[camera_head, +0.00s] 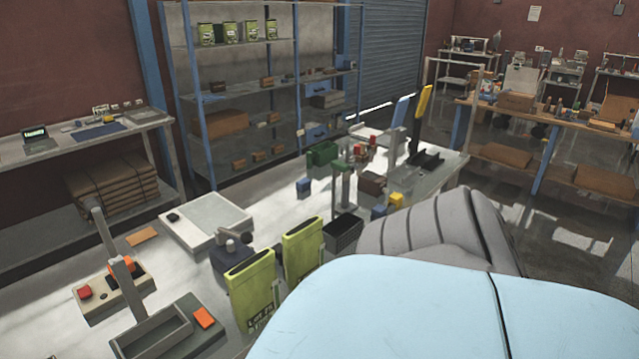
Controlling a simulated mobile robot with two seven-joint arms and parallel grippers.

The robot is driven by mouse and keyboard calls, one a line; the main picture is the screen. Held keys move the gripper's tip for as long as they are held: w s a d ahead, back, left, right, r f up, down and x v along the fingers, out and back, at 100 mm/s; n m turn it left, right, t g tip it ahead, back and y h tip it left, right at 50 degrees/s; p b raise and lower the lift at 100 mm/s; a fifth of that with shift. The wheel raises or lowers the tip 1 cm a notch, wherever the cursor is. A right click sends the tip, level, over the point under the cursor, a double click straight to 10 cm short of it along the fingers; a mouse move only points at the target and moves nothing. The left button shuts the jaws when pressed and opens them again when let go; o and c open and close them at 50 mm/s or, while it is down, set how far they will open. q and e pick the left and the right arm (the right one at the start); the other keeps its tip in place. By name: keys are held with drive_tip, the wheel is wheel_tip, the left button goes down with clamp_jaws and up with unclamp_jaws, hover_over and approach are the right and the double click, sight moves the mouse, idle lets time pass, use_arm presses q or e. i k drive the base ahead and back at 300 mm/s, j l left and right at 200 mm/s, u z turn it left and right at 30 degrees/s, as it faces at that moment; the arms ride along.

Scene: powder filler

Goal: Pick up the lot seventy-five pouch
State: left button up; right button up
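Two yellow-green pouches stand upright on the workbench. The nearer pouch (252,294) has dark lettering low on its front that seems to read "LOT 75", though the small print is hard to read. The other pouch (303,252) stands just behind it to the right, and I cannot read a lot number on it. Several similar green pouches (230,33) stand on the upper shelf of the rack at the back. Neither of my grippers shows in the view.
The workbench (178,262) holds a flat scale (206,222), a grey tray fixture (160,335), a black bin (343,234) and a dark device (234,250) close behind the nearer pouch. Large pale-blue and grey surfaces close to the camera hide the lower right.

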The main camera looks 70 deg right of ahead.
sight(254, 290)
drive_tip(key=z, duration=1.85)
